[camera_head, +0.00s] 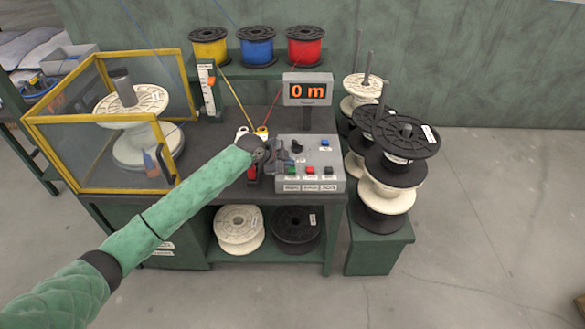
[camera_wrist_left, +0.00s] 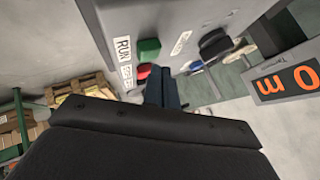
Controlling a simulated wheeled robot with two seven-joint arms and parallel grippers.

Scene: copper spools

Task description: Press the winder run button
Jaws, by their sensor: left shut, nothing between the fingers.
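The grey control box (camera_head: 325,183) stands on the winder bench and has several coloured buttons. The green run button (camera_head: 291,170) is at the left of its front row, by a red button (camera_head: 310,170). In the left wrist view the green button (camera_wrist_left: 149,50) sits beside a RUN label (camera_wrist_left: 123,49). My left gripper (camera_head: 291,160) reaches in from the left over the box, its shut, empty fingers close to the green button. The fingertips also show in the wrist view (camera_wrist_left: 162,82); contact cannot be told. My right gripper is not in view.
A display (camera_head: 308,90) reading 0 m stands behind the box. A yellow-framed guard (camera_head: 90,120) encloses a white spool at left. Black and white spools (camera_head: 408,135) are stacked at right. Yellow, blue and red spools (camera_head: 257,47) sit on the back shelf.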

